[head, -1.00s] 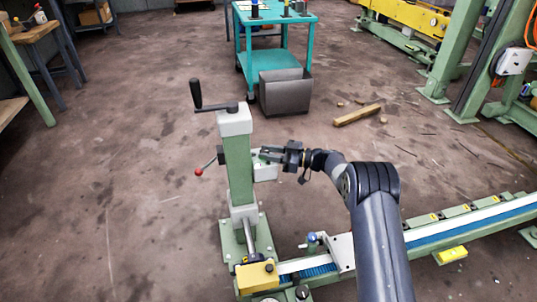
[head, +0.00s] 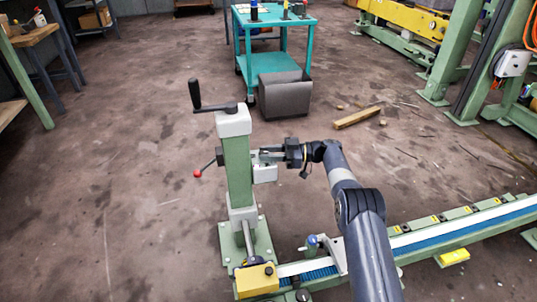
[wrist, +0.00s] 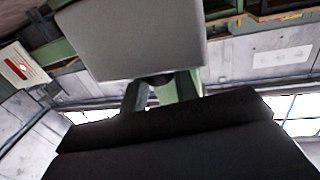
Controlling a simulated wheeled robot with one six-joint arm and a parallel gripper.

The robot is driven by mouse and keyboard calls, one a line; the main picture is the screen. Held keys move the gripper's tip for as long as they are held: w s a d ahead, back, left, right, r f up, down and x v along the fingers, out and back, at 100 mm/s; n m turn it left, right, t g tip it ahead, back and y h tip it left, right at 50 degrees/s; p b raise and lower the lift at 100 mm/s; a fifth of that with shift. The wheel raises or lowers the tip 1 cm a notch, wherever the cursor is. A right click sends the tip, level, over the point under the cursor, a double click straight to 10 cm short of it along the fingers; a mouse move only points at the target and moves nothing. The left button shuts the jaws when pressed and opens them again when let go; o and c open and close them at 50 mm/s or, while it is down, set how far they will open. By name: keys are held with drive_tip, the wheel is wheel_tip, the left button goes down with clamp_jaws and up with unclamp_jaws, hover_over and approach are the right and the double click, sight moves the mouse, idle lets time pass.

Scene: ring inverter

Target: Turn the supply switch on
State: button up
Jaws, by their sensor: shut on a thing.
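A light grey box (head: 265,173) is fixed to the right side of a green column (head: 239,172) in the head view. My gripper (head: 259,154) reaches in from the right, level, with its fingertips at the top of this box, close to the column. It is shut on a small part there, apparently the supply switch, which the fingers mostly hide. In the wrist view a large grey block (wrist: 140,40) fills the upper middle. The switch's on or off position cannot be read.
A black crank handle (head: 196,96) tops the column, and a red-knobbed lever (head: 198,173) sticks out left. A green rail with a blue strip (head: 440,232) runs low to the right. A teal cart (head: 275,61) and a grey bin (head: 285,95) stand behind. Open floor lies left.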

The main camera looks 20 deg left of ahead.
drive_tip(key=shift+n+g, duration=0.3)
drive_tip(key=shift+g, duration=0.2)
idle(0.4)
drive_tip(key=o, duration=0.7)
drive_tip(key=shift+s+r, duration=0.1)
